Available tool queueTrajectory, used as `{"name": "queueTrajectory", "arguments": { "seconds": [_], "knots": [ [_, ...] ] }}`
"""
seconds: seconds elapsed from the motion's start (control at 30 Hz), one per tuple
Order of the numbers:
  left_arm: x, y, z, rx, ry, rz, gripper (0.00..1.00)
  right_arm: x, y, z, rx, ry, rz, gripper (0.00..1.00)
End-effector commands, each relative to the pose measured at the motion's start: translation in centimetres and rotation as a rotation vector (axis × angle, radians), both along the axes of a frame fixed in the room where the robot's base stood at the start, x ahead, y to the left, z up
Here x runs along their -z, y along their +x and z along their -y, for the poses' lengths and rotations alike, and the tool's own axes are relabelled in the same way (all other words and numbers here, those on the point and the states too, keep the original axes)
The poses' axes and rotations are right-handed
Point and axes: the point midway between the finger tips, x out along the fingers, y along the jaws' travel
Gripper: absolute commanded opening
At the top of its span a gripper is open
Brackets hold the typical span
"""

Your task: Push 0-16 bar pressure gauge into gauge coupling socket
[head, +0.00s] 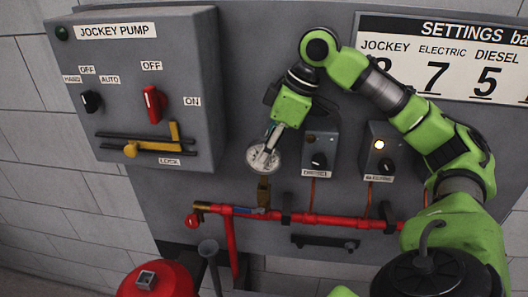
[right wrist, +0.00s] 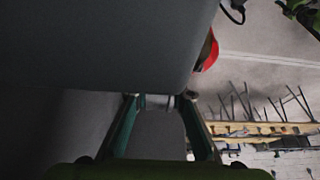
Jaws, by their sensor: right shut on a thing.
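The pressure gauge (head: 260,158), round with a pale face, is in front of the grey panel in the head view. My right gripper (head: 272,141) comes down from above and is shut on it, covering part of its upper right. A brass-coloured coupling socket (head: 263,190) stands upright on the red pipe just below the gauge. I cannot tell whether the gauge's stem touches it. In the right wrist view, the fingers (right wrist: 157,108) close around a small pale part at their tips; the gauge face is not visible there. My left gripper is out of view.
The jockey pump box (head: 190,80) juts out left of the gauge. Two small switch boxes, one (head: 321,148) close to the gripper and one (head: 385,150) further right, sit above the red pipe (head: 335,221). A large grey surface (right wrist: 90,45) fills the wrist view's upper left.

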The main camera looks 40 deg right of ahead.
Motion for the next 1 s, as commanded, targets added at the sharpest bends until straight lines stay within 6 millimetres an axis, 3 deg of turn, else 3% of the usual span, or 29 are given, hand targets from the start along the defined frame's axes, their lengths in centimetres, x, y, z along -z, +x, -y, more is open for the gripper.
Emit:
{"name": "queueTrajectory", "arguments": {
  "seconds": [1.0],
  "knots": [
    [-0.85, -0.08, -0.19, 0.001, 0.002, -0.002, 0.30, -0.10, -0.02, -0.04, -0.001, 0.000, 0.002, 0.00]
  ]
}}
